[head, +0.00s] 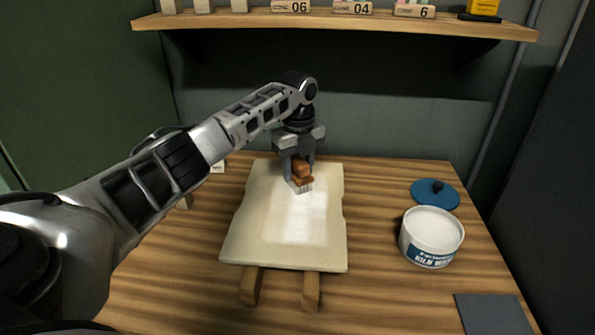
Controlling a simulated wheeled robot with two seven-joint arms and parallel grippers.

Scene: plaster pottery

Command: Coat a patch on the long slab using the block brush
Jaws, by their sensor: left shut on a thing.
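The long slab (255,225) is a cream board lying on wooden supports in the middle of the table. A whiter, shinier patch (302,222) shows on its middle. My left gripper (299,174) is over the slab's far half, pointing down and shut on the block brush (303,171). The brush has a brown wooden body, and its pale bristles (304,189) are at or just above the slab; I cannot tell if they touch. The gripper hides part of the brush. My right gripper is not in view.
A white tub (432,238) with a blue label stands at the right, its blue lid (435,193) behind it. A dark grey mat (494,314) lies at the front right. A shelf (340,22) with labelled blocks hangs above the table's back.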

